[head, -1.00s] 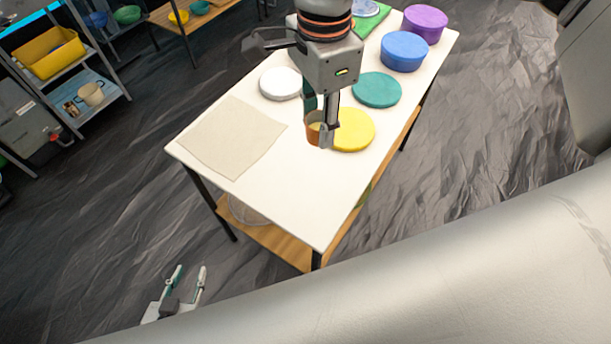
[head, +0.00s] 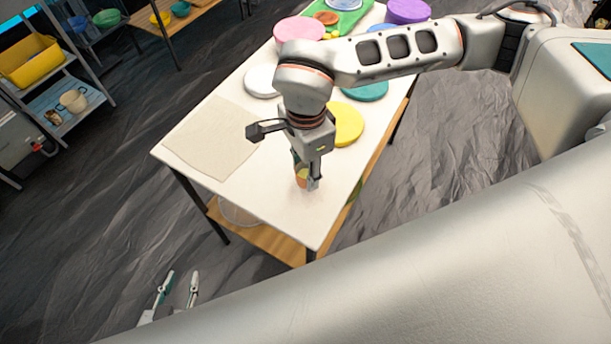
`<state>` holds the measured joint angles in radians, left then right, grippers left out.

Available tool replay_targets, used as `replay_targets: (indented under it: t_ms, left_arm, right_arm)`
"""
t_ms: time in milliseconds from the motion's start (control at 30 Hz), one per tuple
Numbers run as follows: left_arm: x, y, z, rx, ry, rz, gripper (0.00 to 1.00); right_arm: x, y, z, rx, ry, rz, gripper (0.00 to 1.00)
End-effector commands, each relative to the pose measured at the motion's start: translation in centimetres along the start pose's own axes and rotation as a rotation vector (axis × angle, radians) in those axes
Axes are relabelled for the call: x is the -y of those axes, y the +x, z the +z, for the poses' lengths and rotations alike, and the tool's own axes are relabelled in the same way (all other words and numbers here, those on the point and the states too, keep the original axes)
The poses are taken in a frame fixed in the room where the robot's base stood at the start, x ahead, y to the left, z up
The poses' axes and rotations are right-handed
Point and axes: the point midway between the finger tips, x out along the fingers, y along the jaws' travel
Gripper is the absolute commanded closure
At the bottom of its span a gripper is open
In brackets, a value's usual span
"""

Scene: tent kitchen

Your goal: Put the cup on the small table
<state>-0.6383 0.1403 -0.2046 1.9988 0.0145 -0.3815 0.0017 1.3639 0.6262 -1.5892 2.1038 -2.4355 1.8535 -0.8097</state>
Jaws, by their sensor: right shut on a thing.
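The cup (head: 301,177), orange-brown with a paler inside, is between the fingers of my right gripper (head: 306,182), mostly hidden by them. My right gripper is shut on it, over the front part of the white table (head: 270,208). I cannot tell whether the cup touches the tabletop. My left gripper (head: 179,289) is at the lower left, low over the dark floor, with its two fingers apart and nothing between them.
A beige cloth (head: 209,139) lies on the table's left part. A white disc (head: 262,81), a yellow disc (head: 345,124), a teal disc (head: 365,91) and a pink round container (head: 299,28) stand further back. A shelf with a yellow bin (head: 31,62) is at left.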

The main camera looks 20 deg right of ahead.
Motion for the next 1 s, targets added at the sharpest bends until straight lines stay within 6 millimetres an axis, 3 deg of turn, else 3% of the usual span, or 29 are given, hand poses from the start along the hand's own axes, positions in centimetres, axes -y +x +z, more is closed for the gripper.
replay_targets:
  t_ms: [200, 600, 633, 700, 1000]
  left_arm:
    - [0.0, 0.2, 0.4, 0.003, 0.003, -0.001, 0.68]
    - [0.1, 0.3, 0.4, 0.003, 0.004, -0.002, 0.68]
    - [0.1, 0.3, 0.4, 0.003, 0.004, -0.002, 0.68]
    - [0.1, 0.2, 0.4, 0.003, 0.004, -0.002, 0.68]
    - [0.1, 0.2, 0.4, 0.003, 0.004, -0.002, 0.68]
  right_arm:
    - [-0.1, 3.0, 0.0, 0.000, 0.000, 0.003, 0.79]
    - [0.0, 3.4, 0.0, 0.000, -0.001, 0.000, 0.79]
    - [0.0, 3.5, 0.0, 0.000, -0.001, 0.000, 0.65]
    - [0.0, 3.4, 0.0, 0.000, 0.000, 0.000, 0.51]
    - [0.0, 3.4, 0.0, 0.000, 0.000, 0.000, 0.51]
